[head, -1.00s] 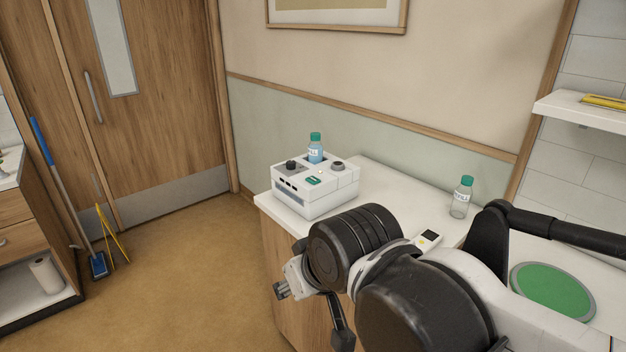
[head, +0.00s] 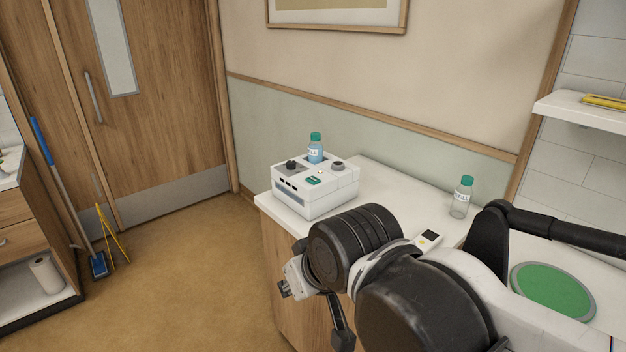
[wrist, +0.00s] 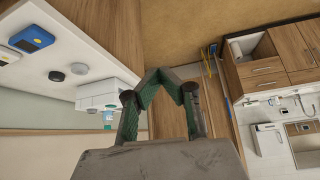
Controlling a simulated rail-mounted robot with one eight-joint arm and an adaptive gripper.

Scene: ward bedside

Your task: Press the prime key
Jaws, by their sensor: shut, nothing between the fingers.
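A white box-shaped device (head: 315,190) stands on the counter, with dark and grey knobs, a small green key or display (head: 313,181) and small pale details on top. I cannot read which part is the prime key. A bottle with a green cap and blue liquid (head: 316,150) stands upright in the device's rear. The device also shows in the wrist view (wrist: 108,93), partly hidden behind a finger. My gripper (head: 284,289) is in front of the counter, lower than the device and apart from it. In the wrist view its fingertips (wrist: 162,72) meet, with nothing held.
A clear green-capped bottle (head: 461,198), a small white handheld device (head: 428,239) and a green round pad (head: 552,290) are right of the device. The wrist view shows a blue device (wrist: 32,38) and two round discs. My arm covers the counter's front.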

